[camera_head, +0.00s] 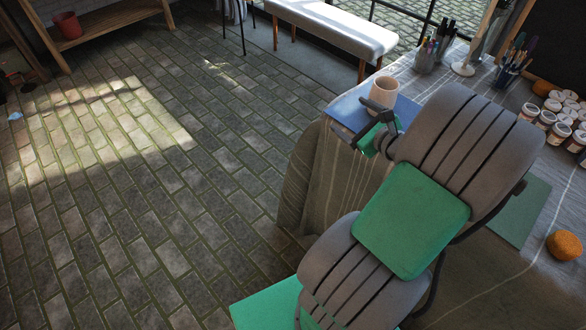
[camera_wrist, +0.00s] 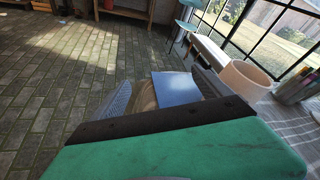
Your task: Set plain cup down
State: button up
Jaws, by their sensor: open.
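The plain cup (camera_head: 383,92) is pale beige and stands upright at the table's far left corner, by a flat blue board (camera_head: 346,112). In the wrist view the cup (camera_wrist: 243,82) is at the right, outside my right finger and partly hidden by it. My gripper (camera_wrist: 160,82) is open, with the blue board (camera_wrist: 178,87) and the cloth edge seen between its fingers. No cup is between them. In the head view my gripper (camera_head: 378,124) is just in front of the cup, partly hidden by my arm. I cannot tell whether a finger touches the cup.
Behind the cup are a holder with pens (camera_head: 427,57) and a brush holder (camera_head: 508,75). Several paint jars (camera_head: 548,119) stand at the right, with an orange (camera_head: 564,245) nearer. A white bench (camera_head: 330,27) stands beyond the table. The brick floor to the left is open.

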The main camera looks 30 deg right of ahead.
jog(key=a+f+n+g+y, duration=0.2)
jog(key=a+n+g, duration=0.2)
jog(key=a+n, duration=0.55)
jog(key=a+f+n+g+y, duration=0.1)
jog(key=a+f+n+g, duration=0.25)
jog(key=a+n, duration=0.55)
jog(key=s+a+r+n+g+h, duration=0.3)
jog(key=s+a+n+g, duration=0.2)
jog(key=s+a+n, duration=0.3)
jog(key=s+n, duration=0.2)
jog(key=n, duration=0.2)
jog(key=shift+s+a, duration=0.2)
jog(key=shift+a, duration=0.1)
